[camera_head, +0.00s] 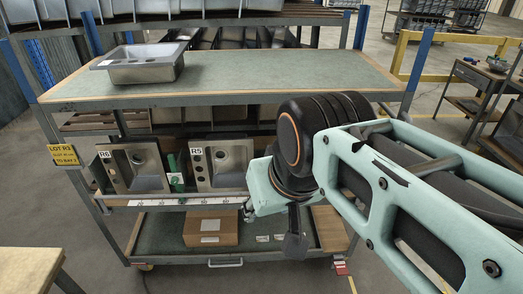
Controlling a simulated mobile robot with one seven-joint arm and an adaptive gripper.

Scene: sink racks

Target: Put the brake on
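A wheeled rack with a green-topped upper shelf (240,75) stands in front of me. At its lower right corner, near the floor, is a small red part (341,269) below a white tag; it looks like a caster brake pedal, but it is too small to tell whether it is up or down. Part of another caster (143,266) shows at the lower left corner. My arm reaches in from the right. My gripper (295,243) seems to hang in front of the lower shelf, left of and above the red part. Its fingers are mostly hidden and dark.
A steel sink (142,64) lies on the top shelf. Two sinks, R6 (134,167) and R5 (221,164), stand tilted on the middle level. A cardboard box (211,229) sits on the lower shelf (160,232). A wooden table corner (28,270) is at lower left.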

